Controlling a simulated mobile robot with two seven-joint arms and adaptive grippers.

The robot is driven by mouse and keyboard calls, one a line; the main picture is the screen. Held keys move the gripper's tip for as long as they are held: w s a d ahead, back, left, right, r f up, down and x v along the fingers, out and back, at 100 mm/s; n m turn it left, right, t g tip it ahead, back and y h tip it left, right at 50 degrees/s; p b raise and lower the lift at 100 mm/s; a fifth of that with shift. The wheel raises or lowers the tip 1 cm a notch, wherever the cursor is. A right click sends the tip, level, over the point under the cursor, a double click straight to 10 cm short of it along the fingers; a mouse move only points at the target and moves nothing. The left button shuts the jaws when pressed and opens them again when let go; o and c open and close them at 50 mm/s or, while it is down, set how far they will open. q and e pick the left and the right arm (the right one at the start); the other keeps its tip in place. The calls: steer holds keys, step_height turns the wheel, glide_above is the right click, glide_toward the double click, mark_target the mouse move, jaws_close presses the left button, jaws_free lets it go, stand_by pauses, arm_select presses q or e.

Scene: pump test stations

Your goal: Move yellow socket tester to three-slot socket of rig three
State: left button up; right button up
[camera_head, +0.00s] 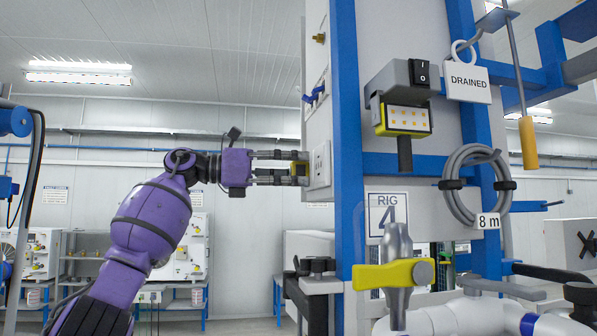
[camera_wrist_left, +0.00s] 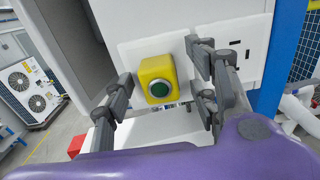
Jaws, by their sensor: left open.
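The yellow socket tester (camera_wrist_left: 158,80) is a small yellow block with a round dark green button. It sits against a white socket plate (camera_wrist_left: 130,52) and also shows in the head view (camera_head: 299,169). My left gripper (camera_head: 293,168) is open around the tester, with fingers on both sides; in the left wrist view (camera_wrist_left: 163,78) gaps show between fingers and tester. My right gripper is not in view. The tester's prongs are hidden.
The blue frame (camera_head: 346,130) stands right of the plate. A RIG sign (camera_head: 387,203) has its number partly hidden by a yellow-handled valve (camera_head: 393,274). A switch box (camera_head: 403,92), DRAINED tag (camera_head: 468,83) and coiled hose (camera_head: 472,187) hang there.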

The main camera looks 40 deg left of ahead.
mark_target(291, 171)
arm_select(q)
jaws_close()
steer(key=shift+v, duration=3)
